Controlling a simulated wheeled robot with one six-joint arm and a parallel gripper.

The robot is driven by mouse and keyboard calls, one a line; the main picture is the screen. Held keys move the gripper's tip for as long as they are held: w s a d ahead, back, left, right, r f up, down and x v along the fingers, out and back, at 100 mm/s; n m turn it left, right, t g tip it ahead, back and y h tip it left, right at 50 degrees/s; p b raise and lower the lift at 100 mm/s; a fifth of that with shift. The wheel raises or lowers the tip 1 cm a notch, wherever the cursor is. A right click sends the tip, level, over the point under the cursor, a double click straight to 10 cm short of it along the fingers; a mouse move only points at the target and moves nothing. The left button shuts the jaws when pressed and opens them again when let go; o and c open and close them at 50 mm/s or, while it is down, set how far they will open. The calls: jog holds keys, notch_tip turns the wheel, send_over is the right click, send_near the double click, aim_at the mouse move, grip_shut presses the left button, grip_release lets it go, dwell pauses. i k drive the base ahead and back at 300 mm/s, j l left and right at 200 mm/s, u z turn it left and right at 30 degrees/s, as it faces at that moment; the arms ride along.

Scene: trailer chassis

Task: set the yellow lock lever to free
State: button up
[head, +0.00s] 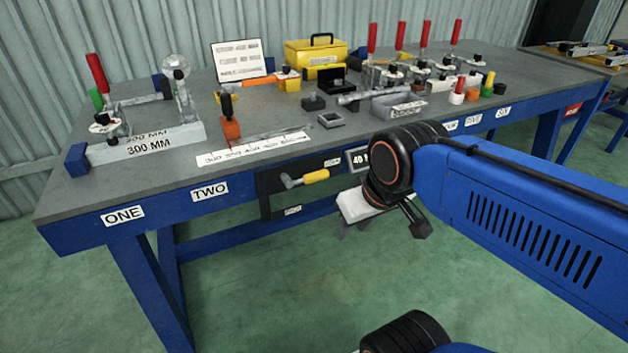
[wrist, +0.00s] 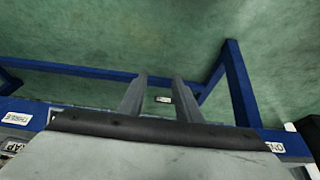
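The yellow lock lever (head: 314,177) sticks out roughly level below the front edge of the bench, on a black bracket (head: 264,195) with a grey metal end at its left. A small label sits above its right side, and another label (head: 292,210) is lower down; both are too small to read surely. My gripper (head: 352,232) is to the right of the lever and lower, apart from it. In the wrist view my gripper (wrist: 160,80) shows two grey fingers spread apart with nothing between them. The lever is not recognisable in the wrist view.
The blue-framed bench (head: 60,205) carries clamps with red handles, a yellow box (head: 316,51) and a 300 MM block (head: 150,143). A framed label (head: 357,159) hangs at the bench front near my wrist. The green floor before the bench is clear at left.

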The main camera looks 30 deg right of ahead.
aim_at(323, 174)
jog(key=k+j, duration=0.3)
jog(key=j, duration=0.2)
jog(key=k+j, duration=0.3)
jog(key=j, duration=0.2)
jog(key=z, duration=0.05)
